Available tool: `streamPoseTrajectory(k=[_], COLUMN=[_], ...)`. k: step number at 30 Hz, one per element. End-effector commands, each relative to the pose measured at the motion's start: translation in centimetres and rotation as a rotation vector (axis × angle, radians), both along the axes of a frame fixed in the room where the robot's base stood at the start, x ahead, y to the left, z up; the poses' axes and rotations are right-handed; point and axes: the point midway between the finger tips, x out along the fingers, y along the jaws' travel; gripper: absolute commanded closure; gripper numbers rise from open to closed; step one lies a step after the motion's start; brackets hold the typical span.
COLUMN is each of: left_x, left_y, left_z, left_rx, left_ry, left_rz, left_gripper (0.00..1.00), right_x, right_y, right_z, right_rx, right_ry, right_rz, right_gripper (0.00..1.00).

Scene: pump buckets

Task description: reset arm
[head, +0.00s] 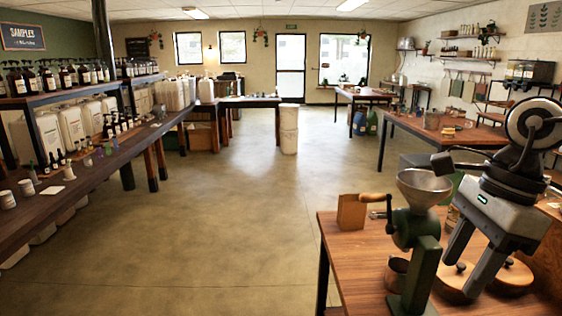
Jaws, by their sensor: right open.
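My right gripper (463,268) is at the right of the head view, pointing down over the wooden table (345,265) in the foreground. Its two dark grey fingers are spread apart, with nothing held between them. Round wooden lids with knobs, one seen at the right (514,275), lie below and behind the fingers; I cannot tell whether the fingers touch them. My right arm comes in from the right edge. My left gripper is not in view.
A green hand grinder (424,250) with a metal funnel (424,184) stands just left of my right gripper. A brown paper bag (351,212) and a metal cup (398,272) are nearby. A bottle-laden bench (100,172) lines the left.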

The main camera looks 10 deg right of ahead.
Motion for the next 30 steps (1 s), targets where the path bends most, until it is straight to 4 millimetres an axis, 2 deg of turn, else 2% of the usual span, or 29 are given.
streamPoseTrajectory(k=[8, 11, 14, 17, 20, 23, 26, 28, 29, 30], left_x=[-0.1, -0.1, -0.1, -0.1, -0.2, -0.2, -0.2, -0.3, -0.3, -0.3], left_y=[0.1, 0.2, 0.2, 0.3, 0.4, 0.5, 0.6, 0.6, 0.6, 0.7], left_z=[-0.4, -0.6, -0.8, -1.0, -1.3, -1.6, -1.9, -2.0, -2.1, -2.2], left_rx=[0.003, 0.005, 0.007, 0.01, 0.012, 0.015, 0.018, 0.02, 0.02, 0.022], left_ry=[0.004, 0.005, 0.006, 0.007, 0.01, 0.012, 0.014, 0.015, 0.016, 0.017], left_rz=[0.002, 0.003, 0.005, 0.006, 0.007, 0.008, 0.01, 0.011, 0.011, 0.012], left_gripper=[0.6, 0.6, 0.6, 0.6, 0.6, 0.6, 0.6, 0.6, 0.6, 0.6], right_x=[0.9, 1.5, 2.4, 3.5, 4.2, 4.1, 2.9, 1.4, 0.7, -0.4], right_y=[2.1, 2.9, 3.5, 3.5, 3.0, 2.5, 2.7, 3.7, 4.4, 5.5], right_z=[-3.5, -4.9, -6.7, -9.1, -12.3, -16.6, -21.8, -25.7, -27.2, -29.2], right_rx=[0.401, 0.594, 0.836, 1.115, 1.367, 1.58, 1.742, 1.816, -1.795, -1.642], right_ry=[0.038, 0.073, 0.138, 0.247, 0.389, 0.567, 0.782, 0.959, -1.015, -1.02], right_rz=[-0.28, -0.439, -0.665, -0.967, -1.297, -1.645, -2.008, -2.268, 2.323, 2.237], right_gripper=[0.53, 0.53, 0.53, 0.53, 0.53, 0.53, 0.53, 0.53, 0.53, 0.53])
